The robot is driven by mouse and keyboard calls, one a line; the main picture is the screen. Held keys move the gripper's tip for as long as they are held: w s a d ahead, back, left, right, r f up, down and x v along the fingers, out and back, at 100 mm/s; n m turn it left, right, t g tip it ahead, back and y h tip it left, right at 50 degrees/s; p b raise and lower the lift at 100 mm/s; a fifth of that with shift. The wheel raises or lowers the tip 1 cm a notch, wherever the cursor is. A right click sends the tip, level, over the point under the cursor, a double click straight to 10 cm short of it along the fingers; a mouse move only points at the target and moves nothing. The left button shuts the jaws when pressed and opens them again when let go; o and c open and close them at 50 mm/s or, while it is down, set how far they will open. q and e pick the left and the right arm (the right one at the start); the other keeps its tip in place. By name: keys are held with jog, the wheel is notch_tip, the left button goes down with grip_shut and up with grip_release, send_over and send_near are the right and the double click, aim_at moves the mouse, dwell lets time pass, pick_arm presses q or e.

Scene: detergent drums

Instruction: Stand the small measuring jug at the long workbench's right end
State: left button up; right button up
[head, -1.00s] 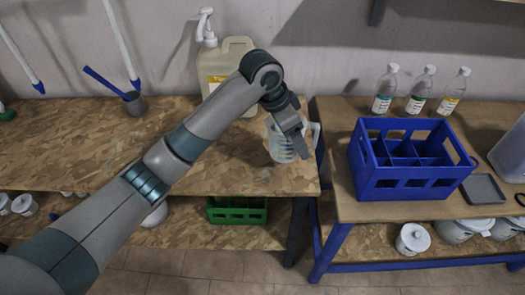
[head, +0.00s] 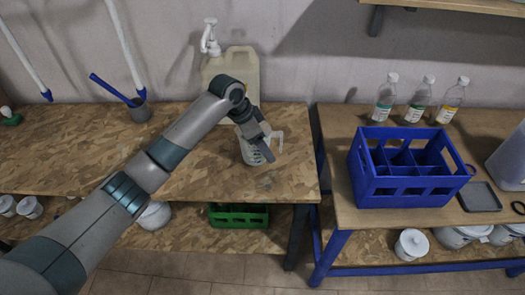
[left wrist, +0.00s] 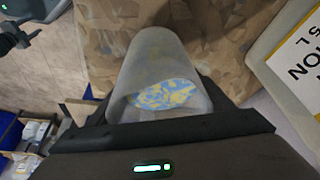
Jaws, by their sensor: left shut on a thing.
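In the left wrist view the jug (left wrist: 160,55) sits between the fingers, over the speckled bench top. I cannot tell whether its base touches the bench.
A second bench with a blue frame stands right of a narrow gap. It bears a blue crate (head: 410,190), several clear bottles and a grey tray (head: 479,196). A green crate (head: 238,215) is on the lower shelf. The long bench's right front corner is clear.

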pick_arm(q)
jog(key=shift+f, duration=0.25)
notch_tip(320, 180, down, 3)
jog(key=shift+r+p, duration=0.15)
jog(key=shift+p, duration=0.5)
jog(key=shift+f, duration=0.35)
jog(key=shift+f, duration=0.1)
jog(key=o, duration=1.6)
jog(key=shift+c, duration=0.2)
